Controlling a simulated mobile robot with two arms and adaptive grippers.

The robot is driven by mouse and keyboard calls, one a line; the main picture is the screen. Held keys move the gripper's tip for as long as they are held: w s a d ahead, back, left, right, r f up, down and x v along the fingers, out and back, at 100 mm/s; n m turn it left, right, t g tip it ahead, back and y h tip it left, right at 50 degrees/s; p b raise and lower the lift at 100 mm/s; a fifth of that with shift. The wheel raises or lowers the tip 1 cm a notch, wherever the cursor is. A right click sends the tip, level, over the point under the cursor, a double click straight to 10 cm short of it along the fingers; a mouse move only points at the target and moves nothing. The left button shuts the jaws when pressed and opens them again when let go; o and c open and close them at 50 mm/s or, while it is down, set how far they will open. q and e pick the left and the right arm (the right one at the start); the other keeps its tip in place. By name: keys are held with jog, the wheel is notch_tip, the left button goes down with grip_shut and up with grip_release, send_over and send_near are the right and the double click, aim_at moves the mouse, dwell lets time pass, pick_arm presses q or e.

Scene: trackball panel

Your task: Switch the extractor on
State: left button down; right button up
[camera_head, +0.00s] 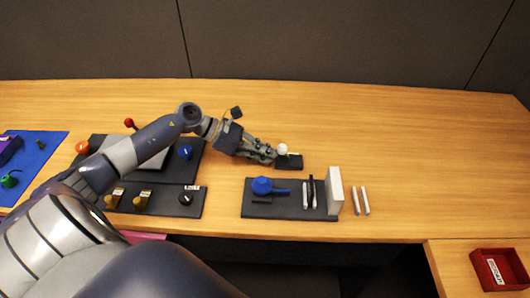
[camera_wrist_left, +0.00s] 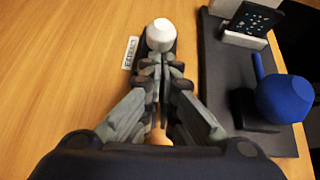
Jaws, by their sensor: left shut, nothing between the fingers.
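A white rounded knob (camera_head: 283,149) stands at a small dark base (camera_head: 290,162) on the wooden table. In the left wrist view the white knob (camera_wrist_left: 160,34) is just beyond the fingertips, with a white label (camera_wrist_left: 130,53) reading something like "EXTRACT" to its left. My left gripper (camera_head: 272,157) is shut and empty, right beside the knob on its left in the head view. In the left wrist view its fingertips (camera_wrist_left: 161,64) cover part of the base, and I cannot tell whether they touch the knob. My right gripper is not in view.
A dark tray (camera_head: 248,211) with a blue round-bodied thing (camera_head: 262,185) and a white upright block (camera_head: 334,190) lies close in front. Dark panels with an orange knob (camera_head: 82,147) and a blue knob (camera_head: 185,152) lie left. A red bin (camera_head: 477,268) is far right. The table's back right is clear.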

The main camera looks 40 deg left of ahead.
aim_at(280, 147)
pick_arm(q)
jog(key=shift+w+d+r+g+y+p, duration=0.1)
jog(key=shift+w+r+g+y+p, duration=0.1)
jog(key=shift+r+y+p, duration=0.25)
jog(key=shift+w+d+r+g+y+p, duration=0.1)
jog(key=shift+r+g+y+p, duration=0.15)
jog(key=shift+r+p, duration=0.25)
jog(key=g+y+p, duration=0.1)
jog(key=d+r+y+p, duration=0.1)
jog(key=p, duration=0.1)
jog(key=shift+w+d+r+g+y, duration=0.15)
jog(key=shift+w+r+g+y, duration=0.15)
jog(key=shift+w+g+y, duration=0.1)
jog(key=shift+w+d+r+g+y+p, duration=0.25)
jog(key=shift+d+g+y+p, duration=0.35)
jog(key=shift+y, duration=0.3)
jog(key=shift+d+f+y, duration=0.1)
jog(key=shift+y, duration=0.2)
jog(key=shift+w+d, duration=0.15)
jog(key=shift+d, duration=0.05)
jog(key=shift+r, duration=0.2)
